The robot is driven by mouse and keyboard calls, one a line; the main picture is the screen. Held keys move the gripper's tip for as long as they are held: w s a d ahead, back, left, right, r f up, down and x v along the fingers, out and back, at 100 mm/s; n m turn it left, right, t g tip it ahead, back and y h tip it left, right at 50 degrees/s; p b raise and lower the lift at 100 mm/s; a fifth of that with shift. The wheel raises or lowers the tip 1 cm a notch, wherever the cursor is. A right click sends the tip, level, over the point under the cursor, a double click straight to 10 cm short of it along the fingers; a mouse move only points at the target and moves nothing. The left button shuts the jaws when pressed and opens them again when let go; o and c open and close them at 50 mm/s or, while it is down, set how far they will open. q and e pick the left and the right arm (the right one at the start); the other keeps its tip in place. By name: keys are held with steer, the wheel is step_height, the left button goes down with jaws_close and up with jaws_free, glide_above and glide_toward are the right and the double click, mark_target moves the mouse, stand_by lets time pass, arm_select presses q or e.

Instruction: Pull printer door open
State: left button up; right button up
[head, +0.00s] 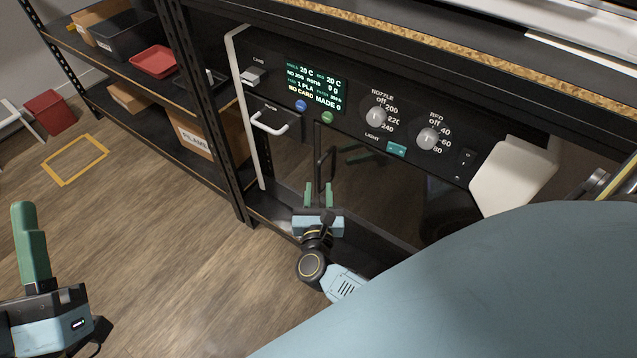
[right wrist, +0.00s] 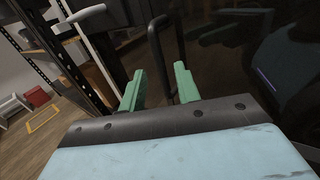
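The printer has a dark, glossy door (head: 375,195) below its control panel; it appears closed. A black vertical bar handle (head: 319,150) stands out near the door's left side. It also shows in the right wrist view (right wrist: 155,45) as a dark loop. My right gripper (head: 319,196) is open, with its green fingers pointing toward the handle's lower part. In the right wrist view, the handle lies ahead, roughly between the two fingertips (right wrist: 158,85); whether they touch it I cannot tell. My left gripper (head: 30,245) is at the lower left, away from the printer; its fingers overlap.
The control panel (head: 350,112) has a screen, knobs and buttons. A small drawer with a white handle (head: 269,124) is left of the door handle. A black shelf rack (head: 170,60) with boxes and trays stands left. The wooden floor (head: 150,250) is clear there.

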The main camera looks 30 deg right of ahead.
mark_target(319, 178)
steer(key=shift+b+x, duration=0.3)
steer(key=shift+x, duration=1.55)
jaws_close()
